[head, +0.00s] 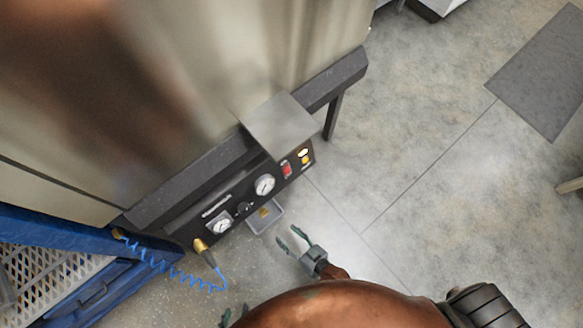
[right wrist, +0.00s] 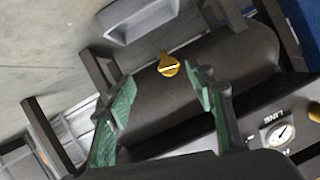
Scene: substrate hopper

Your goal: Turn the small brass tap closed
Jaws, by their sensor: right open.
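The small brass tap (head: 264,211) is at the low front of the dark control panel, by a small grey tray. In the right wrist view the tap (right wrist: 168,65) has a round head with a pale bar across it and sits in front of a dark curved surface. My right gripper (head: 290,237) is open and empty, just to the right of and below the tap in the head view. In the right wrist view the tap shows beyond the gap between its green fingertips (right wrist: 160,85), not touched. My left gripper (head: 235,314) shows only its separated fingertips at the bottom edge.
The panel (head: 240,204) carries gauges, a red switch and a yellow button. A brass fitting (head: 200,245) with a coiled blue hose (head: 170,268) hangs left of it. The grey tray (head: 255,226) juts out below. A blue frame (head: 50,230) stands left.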

